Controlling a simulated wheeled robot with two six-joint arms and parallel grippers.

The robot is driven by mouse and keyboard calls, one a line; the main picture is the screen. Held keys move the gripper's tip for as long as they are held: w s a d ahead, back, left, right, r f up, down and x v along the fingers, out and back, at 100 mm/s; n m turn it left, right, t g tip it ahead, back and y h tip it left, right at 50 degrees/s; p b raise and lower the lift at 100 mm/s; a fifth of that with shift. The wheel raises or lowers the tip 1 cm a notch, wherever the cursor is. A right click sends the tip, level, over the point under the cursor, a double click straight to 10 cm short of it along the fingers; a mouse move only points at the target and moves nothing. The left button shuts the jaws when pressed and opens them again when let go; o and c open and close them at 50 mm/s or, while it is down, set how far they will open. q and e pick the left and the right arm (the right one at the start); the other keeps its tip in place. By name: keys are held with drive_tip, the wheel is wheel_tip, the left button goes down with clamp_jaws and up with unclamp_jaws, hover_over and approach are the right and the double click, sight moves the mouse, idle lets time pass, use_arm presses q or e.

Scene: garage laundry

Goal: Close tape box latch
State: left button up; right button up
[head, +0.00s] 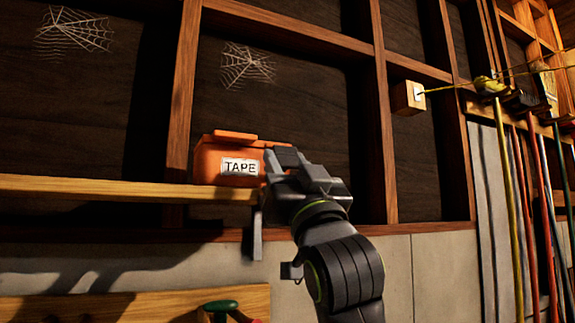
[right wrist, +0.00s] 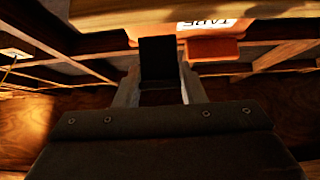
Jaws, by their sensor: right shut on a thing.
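The orange tape box (head: 208,163) stands on the left wooden shelf (head: 110,188), at the shelf's right end, with a white TAPE label on its front. An orange piece (head: 234,135) stands out along its top. My right gripper (head: 278,162) is shut at the right end of the box and covers that end. The right wrist view shows the box upside down (right wrist: 208,48), beside a dark finger of my gripper (right wrist: 158,65). The latch itself and the exact part gripped are hidden by the gripper. My left gripper is not in view.
A small wooden block (head: 408,98) with a line from it is fixed to the wall frame at right. Several long-handled tools (head: 505,180) hang farther right. A wooden board with a green-handled tool (head: 220,305) is below the shelf. Wall studs frame the box's bay.

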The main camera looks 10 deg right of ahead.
sight(286, 147)
drive_tip(key=shift+r, duration=0.1)
drive_tip(key=r+g+h+p, duration=0.1)
drive_tip(key=g+p, duration=0.1)
drive_tip(key=p, duration=0.1)
drive_tip(key=shift+r+g, duration=0.35)
drive_tip(key=shift+g, duration=0.05)
drive_tip(key=shift+w+r+g+h+p, duration=0.15)
drive_tip(key=shift+r+g+h+p, duration=0.2)
drive_tip(key=shift+g+p, duration=0.65)
drive_tip(key=shift+w+a+r+g+h+p, duration=0.1)
drive_tip(key=shift+w+r+g+h+p, duration=0.15)
drive_tip(key=shift+g+p, duration=0.5)
drive_tip(key=o, duration=1)
